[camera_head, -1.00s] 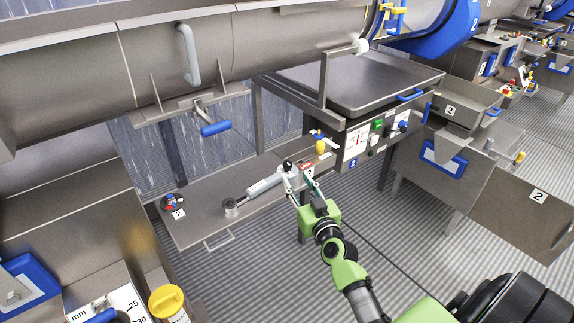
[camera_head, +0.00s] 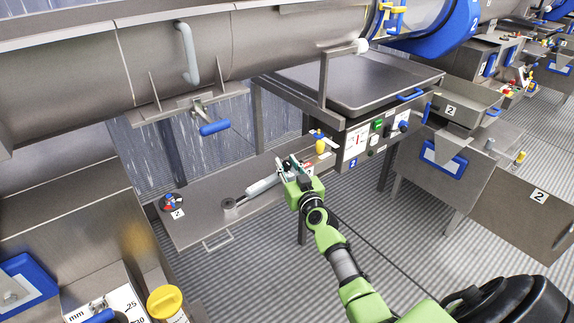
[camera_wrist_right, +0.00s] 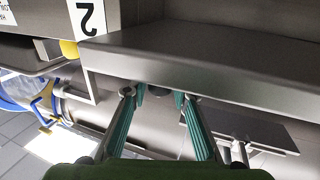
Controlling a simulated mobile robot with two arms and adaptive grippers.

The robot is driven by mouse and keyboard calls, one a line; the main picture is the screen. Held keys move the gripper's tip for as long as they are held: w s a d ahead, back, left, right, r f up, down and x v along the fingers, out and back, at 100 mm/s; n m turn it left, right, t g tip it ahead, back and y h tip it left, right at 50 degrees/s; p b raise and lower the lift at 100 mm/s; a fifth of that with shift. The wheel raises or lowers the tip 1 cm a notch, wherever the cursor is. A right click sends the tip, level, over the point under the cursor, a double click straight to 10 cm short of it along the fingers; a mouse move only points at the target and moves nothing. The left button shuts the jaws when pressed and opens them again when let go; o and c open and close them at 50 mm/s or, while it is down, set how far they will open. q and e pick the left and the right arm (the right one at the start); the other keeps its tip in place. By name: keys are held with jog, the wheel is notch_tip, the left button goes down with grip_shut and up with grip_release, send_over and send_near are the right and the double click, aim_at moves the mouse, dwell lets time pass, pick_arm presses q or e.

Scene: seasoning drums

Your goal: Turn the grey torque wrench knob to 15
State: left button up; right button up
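The grey torque wrench (camera_head: 262,186) lies on a metal shelf (camera_head: 200,226), its round head (camera_head: 228,203) at the left end. Its knob end at the upper right is mostly hidden by my right gripper (camera_head: 291,166). The right gripper is above and around that end. My left gripper is not in view.
A red and blue item (camera_head: 171,203) lies at the shelf's left end. A blue-handled lever (camera_head: 214,128) hangs above. The shelf's front middle is clear.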

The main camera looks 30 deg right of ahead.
grip_shut()
jog(key=shift+r+h+p, duration=0.1)
jog(key=shift+h+p, duration=0.2)
jog(key=shift+p, duration=0.25)
jog(key=m+h+p, duration=0.1)
jog(key=p, duration=0.1)
jog(key=m+g+h+p, duration=0.1)
jog(key=h+p, duration=0.1)
jog(key=shift+a+r+m, duration=0.15)
jog(key=shift+m, duration=0.25)
jog(key=shift+m+g+h+p, duration=0.4)
jog(key=shift+m+g+h, duration=0.3)
jog(key=shift+h, duration=0.4)
jog(key=shift+f+m+g+h, duration=0.25)
jog(key=shift+m+g+h, duration=0.4)
jog(key=shift+h, duration=0.25)
jog(key=shift+m+g+h, duration=0.25)
jog(key=shift+g+h, duration=0.05)
jog(key=shift+g, duration=0.05)
jog(key=o, duration=0.6)
grip_release()
jog(key=shift+d, duration=0.2)
